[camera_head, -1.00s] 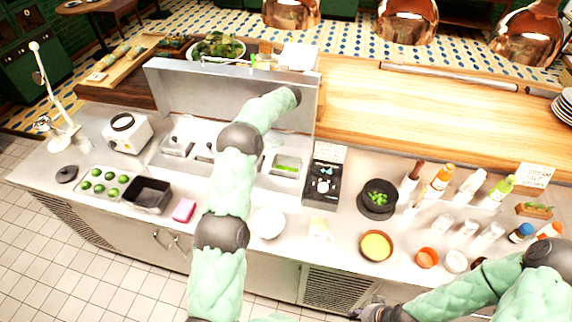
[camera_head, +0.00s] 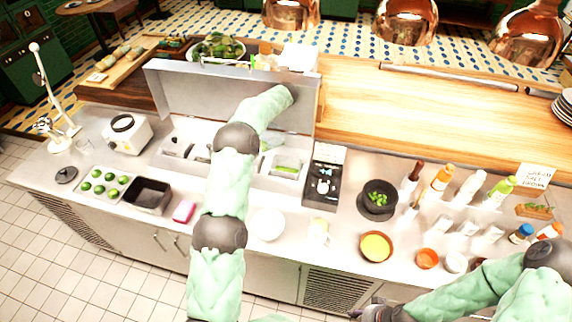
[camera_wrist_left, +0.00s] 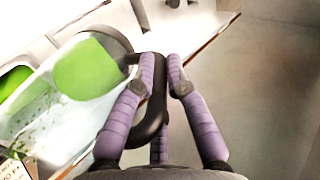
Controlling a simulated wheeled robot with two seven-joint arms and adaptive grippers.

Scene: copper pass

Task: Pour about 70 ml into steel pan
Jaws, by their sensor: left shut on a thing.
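My left gripper (camera_wrist_left: 160,75) is shut on the black handle (camera_wrist_left: 152,125) of a round jug (camera_wrist_left: 118,40) with a grey rim. Bright green liquid (camera_wrist_left: 90,70) shows inside the jug. In the left wrist view, a pale steel pan (camera_wrist_left: 62,125) with green spots on its wall lies beside and beyond the jug, with green at its far left. A steel pan with green in it (camera_head: 287,165) sits in the counter well in the head view.
A black scale-like device (camera_head: 324,180) stands right of the well. A dark bowl (camera_head: 378,200), a yellow-filled bowl (camera_head: 375,246) and several bottles stand farther right. The raised steel panel (camera_head: 190,90) backs the well.

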